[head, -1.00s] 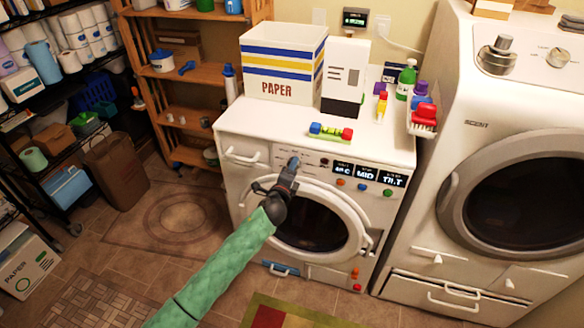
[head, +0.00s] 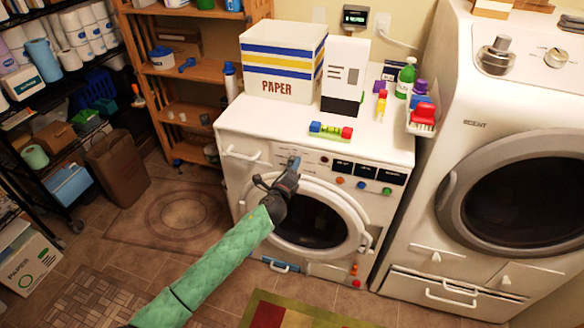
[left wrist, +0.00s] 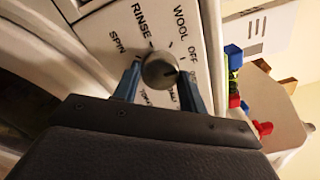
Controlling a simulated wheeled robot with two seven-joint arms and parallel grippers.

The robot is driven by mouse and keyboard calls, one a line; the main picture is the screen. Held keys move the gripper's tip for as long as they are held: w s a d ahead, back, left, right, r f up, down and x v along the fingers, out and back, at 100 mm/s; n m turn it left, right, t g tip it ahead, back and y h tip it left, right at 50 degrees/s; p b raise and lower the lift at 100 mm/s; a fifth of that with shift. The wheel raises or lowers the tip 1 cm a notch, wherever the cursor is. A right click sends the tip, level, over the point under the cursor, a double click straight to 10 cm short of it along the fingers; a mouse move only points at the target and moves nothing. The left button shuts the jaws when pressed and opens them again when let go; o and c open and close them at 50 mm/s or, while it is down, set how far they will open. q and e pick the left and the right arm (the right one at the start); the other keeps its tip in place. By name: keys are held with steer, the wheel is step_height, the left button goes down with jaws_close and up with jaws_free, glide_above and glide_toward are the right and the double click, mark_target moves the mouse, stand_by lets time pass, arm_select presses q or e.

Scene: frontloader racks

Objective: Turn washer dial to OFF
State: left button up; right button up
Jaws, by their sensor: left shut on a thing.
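The white washer (head: 232,190) stands in the middle of the head view, with its dial at the upper left of the front panel. My left gripper (head: 293,164) is at the dial and largely hides it there. In the left wrist view the round grey dial (left wrist: 159,70) sits between the blue fingers of my left gripper (left wrist: 160,88), which is shut on it. SPIN, RINSE, WOOL and OFF (left wrist: 193,52) are printed around the dial. A dark mark on the dial faces right, near OFF; its exact alignment is hard to tell. The washer's displays (head: 368,171) are dark. My right gripper is not in view.
A PAPER box (head: 283,62), a white carton (head: 344,76) and colored blocks (head: 330,131) stand on the washer. A second front loader (head: 470,150) is close on the right. Shelves line the left. The tiled floor in front is mostly open.

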arm_select(q)
steer(key=o, duration=1)
steer(key=shift+c, duration=0.2)
steer(key=shift+s, duration=0.1)
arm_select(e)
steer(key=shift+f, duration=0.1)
arm_select(q)
steer(key=b+v, duration=0.2)
steer(key=v, duration=0.5)
steer(key=shift+s, duration=0.3)
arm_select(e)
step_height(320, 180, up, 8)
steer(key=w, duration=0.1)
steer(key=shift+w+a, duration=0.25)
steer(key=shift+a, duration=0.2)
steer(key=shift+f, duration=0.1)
